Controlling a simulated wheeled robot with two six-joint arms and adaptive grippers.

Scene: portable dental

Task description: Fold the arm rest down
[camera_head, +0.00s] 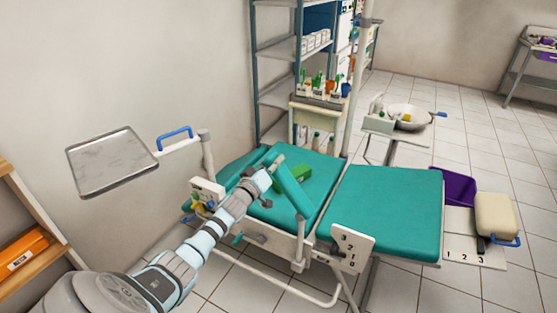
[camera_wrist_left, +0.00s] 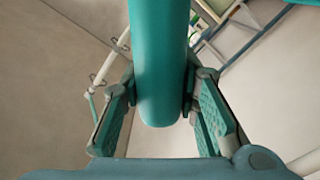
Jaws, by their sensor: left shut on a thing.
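The arm rest, a long teal pad (camera_head: 294,188), stands tilted up beside the near side of the teal dental chair (camera_head: 385,205). My left arm reaches in from the lower left, and my left gripper (camera_head: 272,170) is at the pad's upper end. In the left wrist view the pad (camera_wrist_left: 160,60) runs between the two fingers of my left gripper (camera_wrist_left: 162,98). The gripper is shut on it. In the head view the fingertips are hard to make out. My right gripper is not in view.
A metal tray (camera_head: 112,160) on a support arm hangs at left. A white box (camera_head: 207,190) is on the chair's near side. A numbered panel (camera_head: 345,248) stands at the chair's front edge. A basin (camera_head: 408,117) stands behind. Open tiled floor lies right.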

